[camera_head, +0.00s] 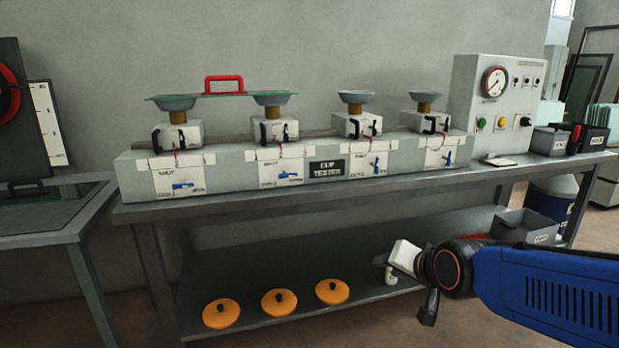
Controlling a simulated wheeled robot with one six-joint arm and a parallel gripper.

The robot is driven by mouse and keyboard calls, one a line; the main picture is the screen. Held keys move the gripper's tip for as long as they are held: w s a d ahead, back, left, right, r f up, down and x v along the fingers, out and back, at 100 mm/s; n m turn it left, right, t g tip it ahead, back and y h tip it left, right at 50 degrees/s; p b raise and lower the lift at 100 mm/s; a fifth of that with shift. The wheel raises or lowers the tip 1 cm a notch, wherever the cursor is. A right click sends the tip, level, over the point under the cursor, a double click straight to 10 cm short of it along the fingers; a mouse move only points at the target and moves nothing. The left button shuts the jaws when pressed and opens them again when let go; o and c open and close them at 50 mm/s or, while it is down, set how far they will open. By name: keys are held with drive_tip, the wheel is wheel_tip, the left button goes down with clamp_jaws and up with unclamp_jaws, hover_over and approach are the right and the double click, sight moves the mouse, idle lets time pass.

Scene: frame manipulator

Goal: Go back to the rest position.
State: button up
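My gripper (390,272) is at the lower right of the head view, at the end of my blue arm. It is in front of the bench's lower shelf, below the bench top. Its white part points left, and its fingers are small and partly turned away, so I cannot tell whether they are open or shut. I see nothing clearly held in it.
A grey bench (400,180) carries a cup tester (230,178) with several cups. A glass pane (205,96) with a red handle (224,85) lies across the two left cups. A gauge box (480,85) stands right. Orange discs (279,302) lie on the shelf.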

drive_tip(key=s+d+f+n+g+h, duration=0.1)
drive_tip(key=s+d+g, duration=0.1)
drive_tip(key=s, duration=0.5)
drive_tip(key=s+d+f+n+g+h, duration=0.1)
drive_tip(key=s+d+f+n, duration=0.1)
drive_tip(key=s+d, duration=0.3)
drive_tip(key=s+d+f+n+g, duration=0.1)
drive_tip(key=s+d+g, duration=0.1)
drive_tip(key=s, duration=0.6)
drive_tip(key=shift+s+d+f+n+g+h, duration=0.3)
drive_tip(key=shift+s+d+h, duration=0.1)
drive_tip(key=shift+d, duration=0.3)
